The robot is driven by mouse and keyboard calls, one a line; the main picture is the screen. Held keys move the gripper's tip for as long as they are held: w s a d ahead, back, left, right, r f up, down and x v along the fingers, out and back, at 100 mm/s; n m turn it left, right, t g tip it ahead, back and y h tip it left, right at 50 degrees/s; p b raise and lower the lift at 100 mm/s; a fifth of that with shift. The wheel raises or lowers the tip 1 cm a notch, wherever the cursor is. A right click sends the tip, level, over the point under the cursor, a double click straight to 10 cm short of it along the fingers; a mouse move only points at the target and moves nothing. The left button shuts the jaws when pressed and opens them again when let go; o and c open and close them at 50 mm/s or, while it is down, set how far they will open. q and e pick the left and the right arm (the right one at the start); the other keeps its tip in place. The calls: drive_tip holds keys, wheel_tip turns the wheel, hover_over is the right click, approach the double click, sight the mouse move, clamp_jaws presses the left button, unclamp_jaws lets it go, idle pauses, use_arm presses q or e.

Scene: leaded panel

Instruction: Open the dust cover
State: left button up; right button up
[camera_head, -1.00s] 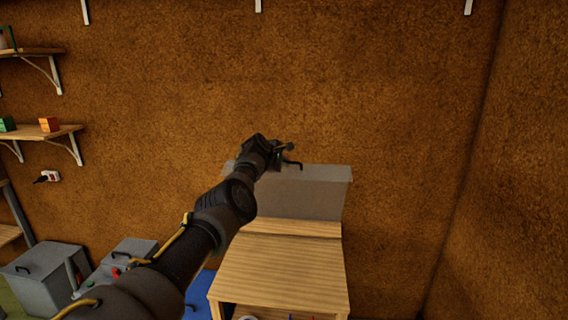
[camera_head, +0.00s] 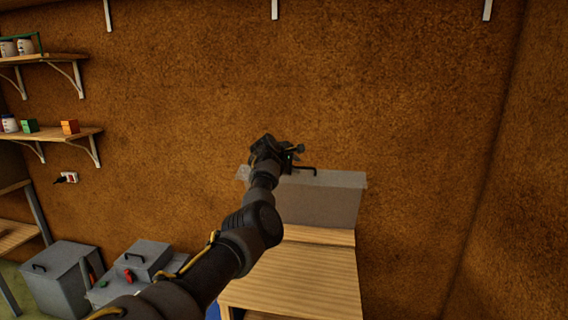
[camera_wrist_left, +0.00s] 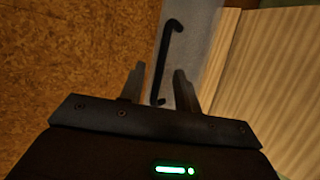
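The dust cover looks to be the grey panel (camera_head: 325,203) at the back of the wooden bench, against the wall. It has a black bar handle (camera_head: 303,170) near its top edge. My left gripper (camera_head: 292,154) is at that top edge, just left of the handle, and my arm hides part of the cover. In the left wrist view my left gripper (camera_wrist_left: 158,88) is open, with its two fingers apart. The handle (camera_wrist_left: 164,62) lies ahead of and partly between the fingers, over the grey cover (camera_wrist_left: 198,40); contact cannot be told. My right gripper is out of view.
The wooden bench top (camera_head: 300,275) below the cover is bare. Grey boxes (camera_head: 60,275) stand on the floor at the left. Wall shelves (camera_head: 55,134) with small items hang at the left. The wall right of the cover is clear.

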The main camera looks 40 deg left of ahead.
use_arm(q)
drive_tip(key=b+v, duration=0.3)
drive_tip(key=v, duration=0.5)
drive_tip(key=shift+s, duration=0.15)
